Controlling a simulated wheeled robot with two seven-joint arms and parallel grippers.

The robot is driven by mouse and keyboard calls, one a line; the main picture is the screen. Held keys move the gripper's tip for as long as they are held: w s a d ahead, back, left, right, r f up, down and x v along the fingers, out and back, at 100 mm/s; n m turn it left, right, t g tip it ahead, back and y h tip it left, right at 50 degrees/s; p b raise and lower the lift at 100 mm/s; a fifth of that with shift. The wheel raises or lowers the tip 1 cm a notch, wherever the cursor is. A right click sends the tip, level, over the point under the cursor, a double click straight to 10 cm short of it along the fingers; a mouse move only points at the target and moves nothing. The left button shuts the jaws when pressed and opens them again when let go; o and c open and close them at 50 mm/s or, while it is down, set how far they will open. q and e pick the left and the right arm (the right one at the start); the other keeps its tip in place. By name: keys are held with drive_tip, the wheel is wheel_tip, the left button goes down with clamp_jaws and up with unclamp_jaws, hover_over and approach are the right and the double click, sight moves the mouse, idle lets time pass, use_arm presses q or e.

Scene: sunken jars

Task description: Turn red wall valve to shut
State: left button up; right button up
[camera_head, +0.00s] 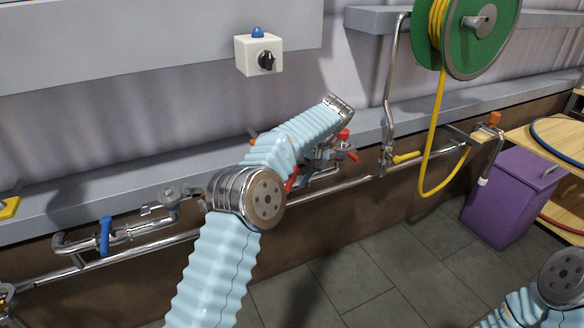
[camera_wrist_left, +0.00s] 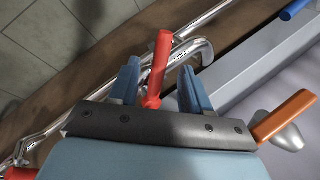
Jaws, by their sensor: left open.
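A red lever handle (camera_wrist_left: 158,65), which looks like the wall valve's, stands between the two blue fingers of my left gripper (camera_wrist_left: 160,68) in the wrist view. The fingers are open on either side of it, with a gap visible on both sides. In the head view my left forearm hides most of this valve. Part of a red handle (camera_head: 291,179) shows just below the forearm, by the pipe. My left gripper (camera_head: 308,172) is partly hidden there. My right gripper is out of view; only part of my right arm shows at bottom right.
Metal pipes (camera_head: 335,189) run along the low wall under a grey ledge (camera_head: 102,184). A blue-handled valve (camera_head: 106,235) is at left. A red knob (camera_head: 343,135) is beside my left gripper. An orange handle (camera_wrist_left: 283,115) is close by. A yellow hose (camera_head: 432,170) hangs at right.

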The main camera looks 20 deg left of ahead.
sight(291, 181)
use_arm(q)
drive_tip(key=shift+a+f, duration=0.15)
drive_tip(key=shift+f, duration=0.45)
drive_tip(key=shift+a+r, duration=0.1)
drive_tip(key=shift+a, duration=0.1)
drive_tip(key=shift+d, duration=0.15)
drive_tip(key=shift+b+x, duration=1.1)
drive_tip(key=shift+x, duration=0.35)
drive_tip(key=shift+s, duration=0.1)
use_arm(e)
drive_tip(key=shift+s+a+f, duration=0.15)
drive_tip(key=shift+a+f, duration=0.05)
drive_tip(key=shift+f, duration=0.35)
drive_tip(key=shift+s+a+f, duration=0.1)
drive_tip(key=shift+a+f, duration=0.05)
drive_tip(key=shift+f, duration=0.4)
